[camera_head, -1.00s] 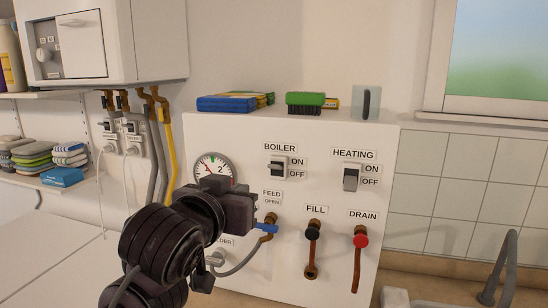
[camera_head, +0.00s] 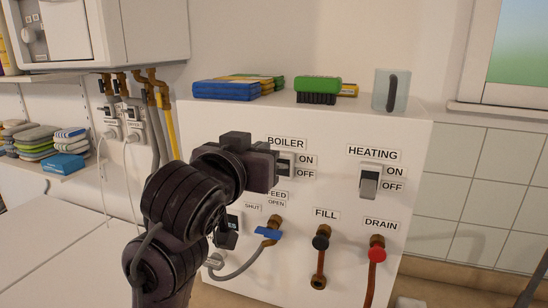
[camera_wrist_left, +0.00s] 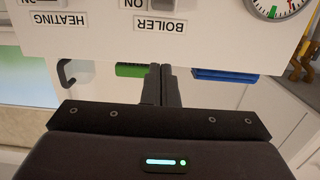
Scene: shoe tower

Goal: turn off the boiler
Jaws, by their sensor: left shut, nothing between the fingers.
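The boiler switch (camera_head: 287,165) is on the white panel (camera_head: 350,125), under the BOILER label and beside ON and OFF labels. My left gripper (camera_head: 266,172) is in front of its left part and hides some of it, so I cannot tell which way the switch is set. In the left wrist view, which is upside down, the shut, empty fingers (camera_wrist_left: 160,70) point towards the BOILER label (camera_wrist_left: 160,26). A piece of the switch (camera_wrist_left: 163,3) shows at the top edge. I cannot see any contact. My right gripper is not in view.
The heating switch (camera_head: 369,182) is to the right. Below are the blue feed valve (camera_head: 268,234), black fill valve (camera_head: 320,242) and red drain valve (camera_head: 377,254).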

